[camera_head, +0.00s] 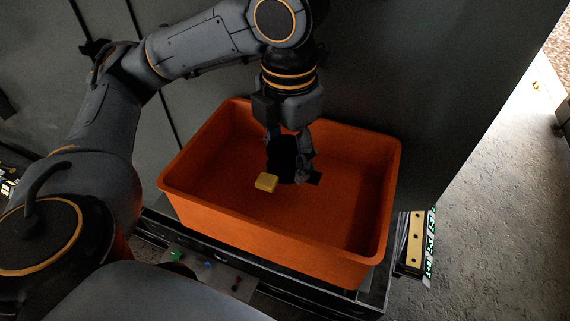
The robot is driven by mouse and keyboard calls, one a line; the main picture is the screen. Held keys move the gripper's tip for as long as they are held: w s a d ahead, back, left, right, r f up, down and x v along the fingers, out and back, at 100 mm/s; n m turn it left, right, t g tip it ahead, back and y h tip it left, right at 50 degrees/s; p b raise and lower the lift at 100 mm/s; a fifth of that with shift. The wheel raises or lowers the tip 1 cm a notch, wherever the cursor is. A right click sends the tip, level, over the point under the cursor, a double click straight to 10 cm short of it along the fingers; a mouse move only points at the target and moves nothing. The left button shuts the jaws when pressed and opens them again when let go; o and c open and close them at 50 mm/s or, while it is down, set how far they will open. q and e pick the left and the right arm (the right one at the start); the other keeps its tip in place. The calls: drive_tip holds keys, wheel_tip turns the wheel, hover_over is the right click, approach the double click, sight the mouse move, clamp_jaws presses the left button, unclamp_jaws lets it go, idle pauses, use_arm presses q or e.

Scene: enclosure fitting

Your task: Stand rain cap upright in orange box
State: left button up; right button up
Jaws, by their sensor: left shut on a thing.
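The orange box (180,195) is an open, deep tub in the middle of the view. My left gripper (291,172) reaches down from above into the box, with its fingers low inside. It is shut on a black piece (282,157), which I take to be the rain cap. The fingers hide part of this piece, and it is dark, so I cannot tell its exact tilt or whether it touches the box floor. A dark patch beside the fingertips may be part of it or a shadow. My right gripper is not in view.
A small yellow block (266,182) lies on the box floor, just left of the held piece. The right part of the box floor is clear. Dark grey panels (420,70) stand behind the box. Bare concrete floor (490,230) is at the right.

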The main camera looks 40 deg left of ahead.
use_arm(q)
drive_tip(key=w+f, duration=0.1)
drive_tip(key=a+f, duration=0.1)
drive_tip(key=f, duration=0.1)
drive_tip(key=w+a+f, duration=0.1)
drive_tip(key=shift+w+f, duration=0.15)
drive_tip(key=shift+w, duration=0.2)
drive_tip(key=shift+f, duration=0.15)
drive_tip(key=shift+w+a+f, duration=0.15)
drive_tip(key=shift+a+f, duration=0.05)
drive_tip(key=shift+f, duration=0.05)
wheel_tip(320, 180, down, 3)
drive_tip(key=shift+w+a+r, duration=0.1)
drive_tip(key=shift+a, duration=0.05)
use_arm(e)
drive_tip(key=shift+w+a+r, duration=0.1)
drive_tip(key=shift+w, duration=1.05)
use_arm(q)
drive_tip(key=shift+f, duration=0.2)
drive_tip(key=o, duration=0.9)
drive_tip(key=shift+f, duration=0.15)
drive_tip(key=o, duration=0.5)
drive_tip(key=shift+c, duration=0.2)
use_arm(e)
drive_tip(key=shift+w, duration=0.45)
